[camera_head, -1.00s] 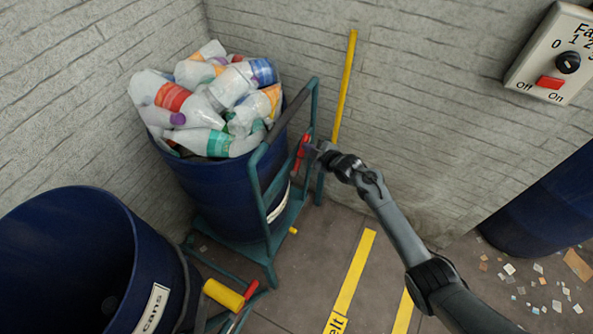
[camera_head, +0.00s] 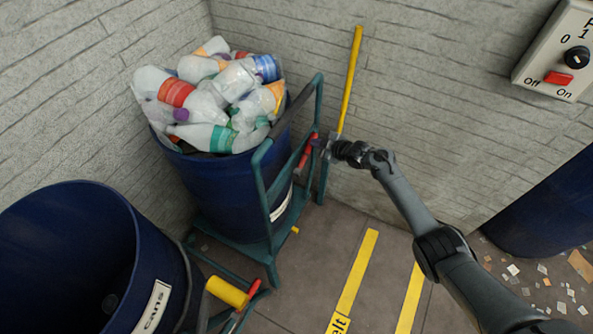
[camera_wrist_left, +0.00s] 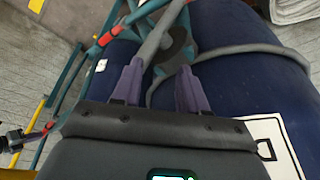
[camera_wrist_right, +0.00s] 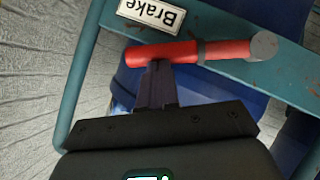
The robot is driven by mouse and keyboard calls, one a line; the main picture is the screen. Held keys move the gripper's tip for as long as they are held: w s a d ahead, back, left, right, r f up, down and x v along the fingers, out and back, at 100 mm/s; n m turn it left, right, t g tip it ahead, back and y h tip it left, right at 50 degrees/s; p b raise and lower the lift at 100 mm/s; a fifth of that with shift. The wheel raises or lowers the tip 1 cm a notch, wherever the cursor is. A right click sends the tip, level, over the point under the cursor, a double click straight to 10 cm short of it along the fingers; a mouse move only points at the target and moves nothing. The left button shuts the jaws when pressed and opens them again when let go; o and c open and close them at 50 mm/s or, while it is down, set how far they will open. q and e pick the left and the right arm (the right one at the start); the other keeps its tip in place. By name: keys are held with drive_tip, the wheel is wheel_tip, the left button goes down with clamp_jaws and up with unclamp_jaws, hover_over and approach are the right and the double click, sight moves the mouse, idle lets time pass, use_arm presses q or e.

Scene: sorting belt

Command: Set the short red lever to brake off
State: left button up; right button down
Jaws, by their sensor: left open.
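The short red lever (camera_head: 307,151) is on the upright of the teal trolley frame (camera_head: 259,187) around the bottle-filled drum. It lies across the right wrist view (camera_wrist_right: 195,52), with a grey knob at its right end and a "Brake" label (camera_wrist_right: 152,14) above it. My right gripper (camera_head: 326,147) is at the lever's upper end. In the right wrist view its fingers (camera_wrist_right: 156,66) are together at the lever's edge; whether the lever is between them is hidden. My left gripper (camera_wrist_left: 158,75) is open beside a dark blue drum, with a grey bar between or behind its fingers.
A blue drum (camera_head: 80,200) marked "cans" stands at the near left, with a yellow grip (camera_head: 227,291) and a red part beside it. A switch box (camera_head: 560,50) hangs on the wall at right. Floor with yellow strips (camera_head: 357,270) is clear.

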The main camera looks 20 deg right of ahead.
idle(0.3)
drive_tip(key=a+r+p+v, duration=0.1)
drive_tip(key=r+p+v, duration=0.1)
drive_tip(key=p+v, duration=0.5)
drive_tip(key=shift+r+p+v, duration=0.35)
drive_tip(key=shift+v, duration=2.25)
drive_tip(key=shift+w+a, duration=0.15)
